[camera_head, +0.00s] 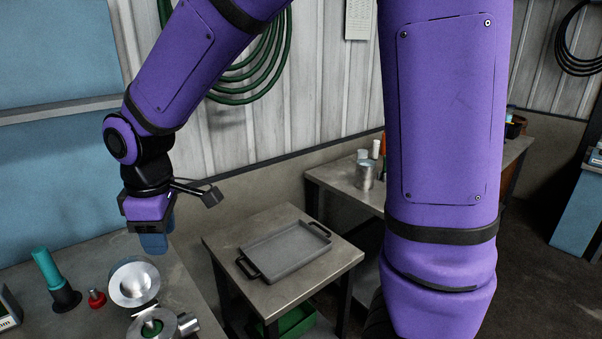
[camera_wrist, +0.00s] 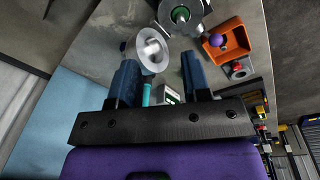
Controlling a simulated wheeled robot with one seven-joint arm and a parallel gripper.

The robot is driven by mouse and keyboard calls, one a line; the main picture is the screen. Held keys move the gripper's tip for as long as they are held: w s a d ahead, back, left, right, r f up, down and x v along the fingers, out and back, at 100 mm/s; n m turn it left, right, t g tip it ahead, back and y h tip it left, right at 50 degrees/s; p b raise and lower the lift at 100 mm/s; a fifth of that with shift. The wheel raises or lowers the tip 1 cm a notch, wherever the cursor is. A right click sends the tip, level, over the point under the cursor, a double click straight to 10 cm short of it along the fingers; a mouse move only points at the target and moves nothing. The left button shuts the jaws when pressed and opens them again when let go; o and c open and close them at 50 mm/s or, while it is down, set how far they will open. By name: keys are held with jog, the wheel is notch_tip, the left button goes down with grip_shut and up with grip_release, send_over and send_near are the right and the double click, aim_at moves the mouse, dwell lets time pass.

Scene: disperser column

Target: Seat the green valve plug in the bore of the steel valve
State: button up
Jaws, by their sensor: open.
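The steel valve (camera_head: 188,324) sits at the front of the left bench, cut off by the bottom edge of the head view. The green valve plug (camera_head: 152,328) shows as a green round inside its bore. In the wrist view the valve (camera_wrist: 198,10) is at the top edge, with the green plug (camera_wrist: 180,14) within its ring. I cannot tell how deep the plug sits. My gripper (camera_head: 155,243) points down above the back of the bench, apart from the valve. In the wrist view its blue fingers (camera_wrist: 160,68) are spread, with nothing held between them.
A round steel part (camera_head: 133,283) lies beside the valve. A red knob (camera_head: 96,298) and a teal-handled tool (camera_head: 47,268) stand left of it. An orange tray (camera_wrist: 212,54) holds a purple ball (camera_wrist: 217,41). A side table carries a grey tray (camera_head: 285,250). The bench's back right is clear.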

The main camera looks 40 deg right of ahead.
jog(key=s+d+r+m+t, duration=0.2)
jog(key=s+d+r+m, duration=0.3)
jog(key=s+d, duration=0.3)
jog(key=s+d+r+m+t, duration=0.2)
jog(key=s+d+r+m, duration=0.4)
jog(key=s+d, duration=0.3)
jog(key=shift+s+d+r+m, duration=0.3)
jog(key=shift+d+r, duration=0.2)
jog(key=shift+d, duration=0.1)
jog(key=shift+w, duration=0.1)
